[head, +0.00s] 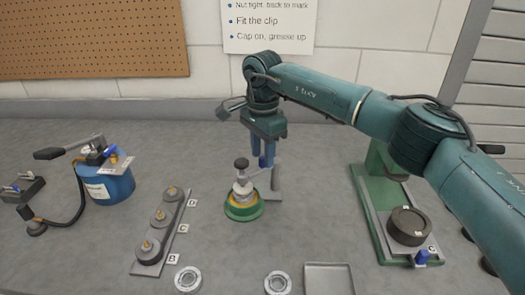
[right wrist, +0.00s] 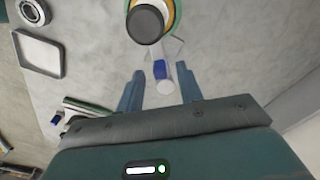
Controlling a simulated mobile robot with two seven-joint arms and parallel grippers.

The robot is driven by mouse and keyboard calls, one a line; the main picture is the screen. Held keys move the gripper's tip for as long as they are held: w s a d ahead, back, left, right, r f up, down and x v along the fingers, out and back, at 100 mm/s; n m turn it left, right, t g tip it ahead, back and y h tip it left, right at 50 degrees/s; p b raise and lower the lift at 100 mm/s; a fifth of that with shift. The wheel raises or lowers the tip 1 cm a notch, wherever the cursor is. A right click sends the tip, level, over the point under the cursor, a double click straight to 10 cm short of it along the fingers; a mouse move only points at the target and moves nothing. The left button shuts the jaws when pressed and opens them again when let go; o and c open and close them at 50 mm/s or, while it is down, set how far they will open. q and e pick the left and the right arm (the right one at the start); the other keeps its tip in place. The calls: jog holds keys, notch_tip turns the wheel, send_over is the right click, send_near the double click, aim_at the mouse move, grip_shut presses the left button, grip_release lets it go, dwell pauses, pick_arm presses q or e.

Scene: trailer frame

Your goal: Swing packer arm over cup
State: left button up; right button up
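The packer stands mid-bench: a grey post (head: 276,184) with a pale arm (head: 262,171) reaching left to a black knob (head: 241,163). The knob appears above the cup (head: 243,198), a yellow ring in a green base (head: 243,211). In the right wrist view, the black knob (right wrist: 145,25) overlaps the yellow-green ring. My right gripper (head: 263,157) is above the arm near the post. The wrist view shows its two fingers (right wrist: 160,92) apart, with the round post top (right wrist: 165,88) and a blue tab (right wrist: 159,69) between or just beyond them. Contact cannot be told. My left gripper is out of view.
A strip with several knobbed hubs (head: 163,220) lies left of the packer. A blue pot (head: 108,180) with a hose stands further left. A grey tray (head: 328,279) and two rings (head: 188,279) are at the front. A green press (head: 381,237) stands right.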

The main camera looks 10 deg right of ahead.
aim_at(262, 157)
notch_tip(262, 157, up, 13)
dwell(0.3)
